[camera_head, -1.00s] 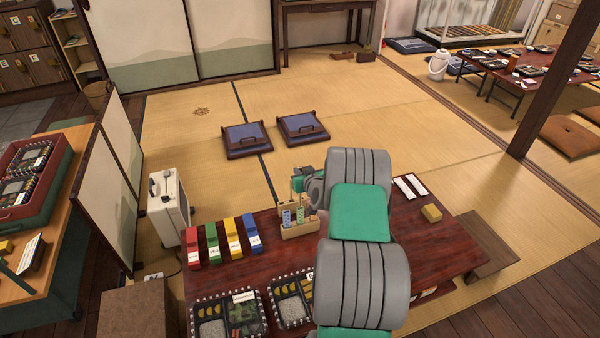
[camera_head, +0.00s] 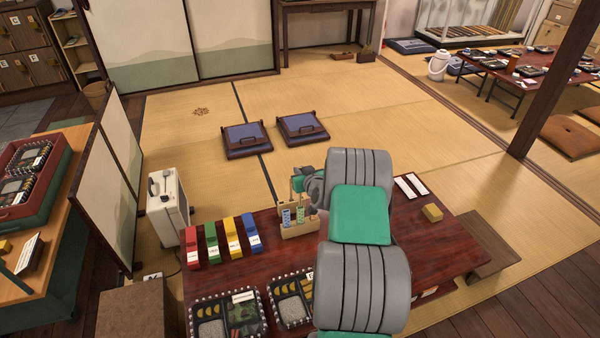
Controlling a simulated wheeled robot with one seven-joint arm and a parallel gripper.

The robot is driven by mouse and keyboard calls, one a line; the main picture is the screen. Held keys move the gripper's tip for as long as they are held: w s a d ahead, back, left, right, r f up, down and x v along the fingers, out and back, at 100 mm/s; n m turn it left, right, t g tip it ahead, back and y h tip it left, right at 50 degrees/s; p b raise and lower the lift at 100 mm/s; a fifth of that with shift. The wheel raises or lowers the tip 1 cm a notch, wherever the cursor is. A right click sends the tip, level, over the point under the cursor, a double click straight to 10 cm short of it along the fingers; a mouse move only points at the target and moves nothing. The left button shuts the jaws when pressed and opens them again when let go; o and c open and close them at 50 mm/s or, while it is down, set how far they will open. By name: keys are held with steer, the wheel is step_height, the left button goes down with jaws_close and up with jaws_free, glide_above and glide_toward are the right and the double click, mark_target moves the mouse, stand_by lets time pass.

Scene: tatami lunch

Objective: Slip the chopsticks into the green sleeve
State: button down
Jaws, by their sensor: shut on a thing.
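The green sleeve (camera_head: 212,243) lies on the dark red table between a red sleeve (camera_head: 191,248) and a yellow sleeve (camera_head: 232,237); a blue one (camera_head: 251,233) lies to the right. My gripper (camera_head: 298,185) is at the rear of the wooden holder (camera_head: 300,230), right of the sleeves and apart from them. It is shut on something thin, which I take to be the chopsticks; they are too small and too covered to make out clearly. My own arm hides part of the gripper and the table beyond it.
Blue and green patterned pieces (camera_head: 286,217) stand in the holder. Lunch boxes (camera_head: 243,312) stand along the table's near edge. The table strip in front of the sleeves is clear.

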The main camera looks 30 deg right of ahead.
steer(key=shift+f+b, duration=0.25)
steer(key=shift+b, duration=0.1)
stand_by(0.3)
steer(key=shift+f+b, duration=0.65)
steer(key=shift+b, duration=0.1)
steer(key=shift+f+b, duration=0.9)
steer(key=shift+b, duration=0.05)
steer(key=shift+f+b, duration=0.95)
steer(key=shift+b, duration=0.05)
steer(key=shift+f, duration=0.1)
steer(key=shift+f+b, duration=0.9)
steer(key=shift+b, duration=0.1)
